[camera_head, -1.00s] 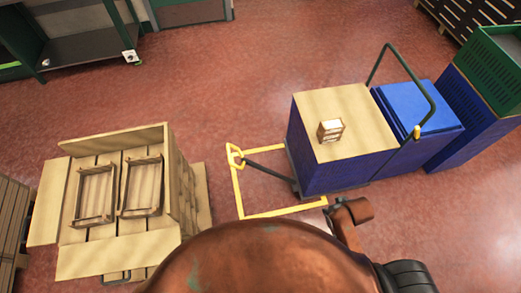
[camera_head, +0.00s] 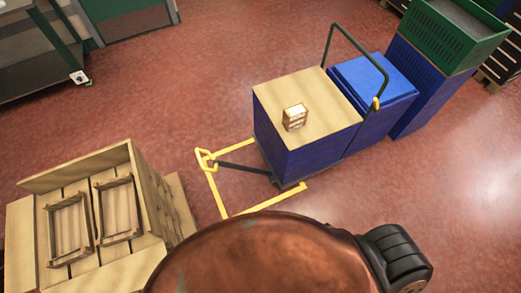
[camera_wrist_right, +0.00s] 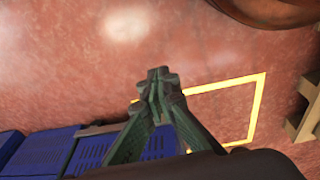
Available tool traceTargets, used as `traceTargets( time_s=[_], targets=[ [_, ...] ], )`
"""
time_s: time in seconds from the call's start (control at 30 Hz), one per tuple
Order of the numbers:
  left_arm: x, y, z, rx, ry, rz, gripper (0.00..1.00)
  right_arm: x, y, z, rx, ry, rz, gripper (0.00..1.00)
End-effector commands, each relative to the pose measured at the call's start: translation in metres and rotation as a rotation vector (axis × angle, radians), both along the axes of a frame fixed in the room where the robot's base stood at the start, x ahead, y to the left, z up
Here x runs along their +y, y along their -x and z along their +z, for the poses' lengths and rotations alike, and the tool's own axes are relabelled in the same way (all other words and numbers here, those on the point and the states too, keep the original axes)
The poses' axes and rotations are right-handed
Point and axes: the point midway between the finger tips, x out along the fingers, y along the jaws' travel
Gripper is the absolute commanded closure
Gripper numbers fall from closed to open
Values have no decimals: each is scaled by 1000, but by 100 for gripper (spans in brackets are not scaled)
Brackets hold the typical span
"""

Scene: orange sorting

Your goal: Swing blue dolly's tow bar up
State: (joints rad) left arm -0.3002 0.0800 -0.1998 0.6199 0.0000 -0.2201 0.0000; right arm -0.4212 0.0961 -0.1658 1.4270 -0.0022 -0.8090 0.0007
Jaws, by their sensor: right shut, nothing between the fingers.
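The blue dolly (camera_head: 290,184) stands on the red floor in the head view, mostly hidden under its load of blue crates. Its dark tow bar (camera_head: 243,168) reaches out to the left, low and nearly level with the floor. The bar ends in a yellow loop handle (camera_head: 204,160) over a corner of the yellow floor outline. My right gripper (camera_wrist_right: 158,82) is shut and empty in the right wrist view, apart from the bar. The bar cannot be made out in that view. My left gripper is not in view.
A cardboard sheet (camera_head: 325,92) with a small box (camera_head: 295,117) tops the crates. A dark green push handle (camera_head: 348,42) rises behind. An open wooden crate (camera_head: 160,195) stands at left. Yellow floor lines (camera_head: 214,192) surround the bar's end. Floor between is clear.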

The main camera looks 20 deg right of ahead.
Motion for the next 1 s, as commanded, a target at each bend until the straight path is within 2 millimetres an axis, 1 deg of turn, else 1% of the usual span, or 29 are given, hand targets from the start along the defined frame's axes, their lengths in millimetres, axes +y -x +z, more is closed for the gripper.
traceTargets(
  time_s=[0.03,0.07,0.1,0.17,0.2,0.3,0.4,0.43,0.5,0.6,0.87,1.0],
  targets=[
    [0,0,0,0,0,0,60,1,20,-26,21,-1,7,100],
    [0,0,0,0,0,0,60,2,31,-39,30,-3,11,100],
    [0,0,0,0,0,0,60,2,46,-56,39,-4,15,100],
    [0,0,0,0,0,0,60,3,69,-78,52,-6,22,100],
    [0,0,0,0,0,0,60,3,85,-90,61,-7,27,100],
    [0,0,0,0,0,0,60,2,122,-113,79,-9,37,100],
    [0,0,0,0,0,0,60,1,151,-126,91,-9,45,100],
    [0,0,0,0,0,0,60,1,157,-129,93,-10,47,100],
    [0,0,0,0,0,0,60,0,168,-133,97,-10,50,100],
    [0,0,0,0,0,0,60,-2,178,-136,101,-11,53,100],
    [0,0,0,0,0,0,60,-2,180,-136,102,-10,54,100],
    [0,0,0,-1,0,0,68,-2,180,-136,101,-11,53,100]
  ],
)
